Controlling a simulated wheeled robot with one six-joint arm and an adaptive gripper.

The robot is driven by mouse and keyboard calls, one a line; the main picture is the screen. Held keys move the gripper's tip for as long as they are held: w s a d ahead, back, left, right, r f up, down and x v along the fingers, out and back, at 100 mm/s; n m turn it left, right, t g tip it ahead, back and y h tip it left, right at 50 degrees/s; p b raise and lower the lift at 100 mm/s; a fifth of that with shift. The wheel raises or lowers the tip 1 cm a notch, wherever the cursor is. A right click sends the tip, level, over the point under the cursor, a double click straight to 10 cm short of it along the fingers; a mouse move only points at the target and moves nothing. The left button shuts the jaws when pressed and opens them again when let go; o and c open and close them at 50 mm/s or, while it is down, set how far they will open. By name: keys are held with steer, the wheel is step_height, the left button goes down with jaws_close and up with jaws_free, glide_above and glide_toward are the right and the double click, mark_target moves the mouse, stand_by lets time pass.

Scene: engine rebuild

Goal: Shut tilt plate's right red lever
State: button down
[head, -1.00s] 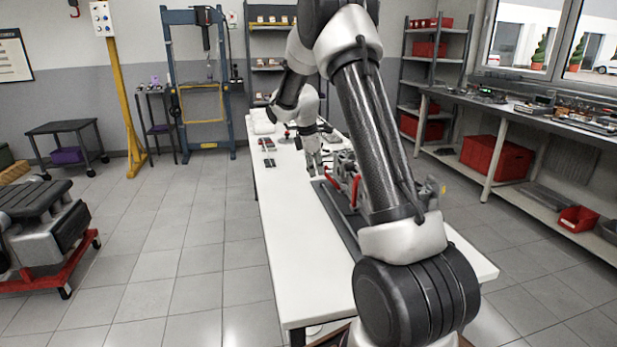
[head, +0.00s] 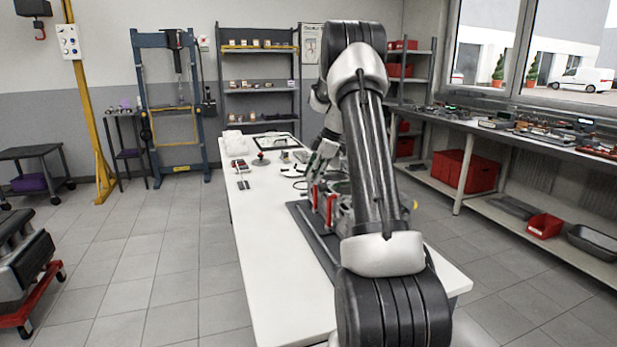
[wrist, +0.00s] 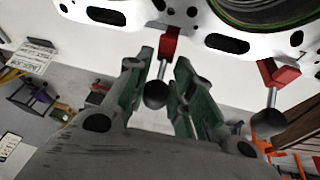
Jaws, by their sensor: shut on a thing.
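The tilt plate (wrist: 120,7), pale metal with slots and holes, crosses the top of the wrist view. Two red levers with metal stems and black ball knobs hang from it there. My gripper (wrist: 163,64) has its green-padded fingers on either side of the middle lever (wrist: 169,42) and is shut on its stem, with the knob between the fingers. The other lever (wrist: 281,73) is to the right, clear of the fingers. In the head view, red parts (head: 331,208) show beside my gripper (head: 314,182); my arm hides much of the plate there.
The white bench (head: 262,270) has free room along its left side. A side counter (head: 480,128) with parts stands at the right.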

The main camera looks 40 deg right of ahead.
steer(key=shift+s+d+f, duration=0.15)
steer(key=shift+d, duration=0.15)
steer(key=c, duration=1.3)
jaws_free()
steer(key=shift+r, duration=0.2)
steer(key=v, duration=1.1)
steer(key=shift+d+r, duration=0.1)
steer(key=shift+r, duration=0.2)
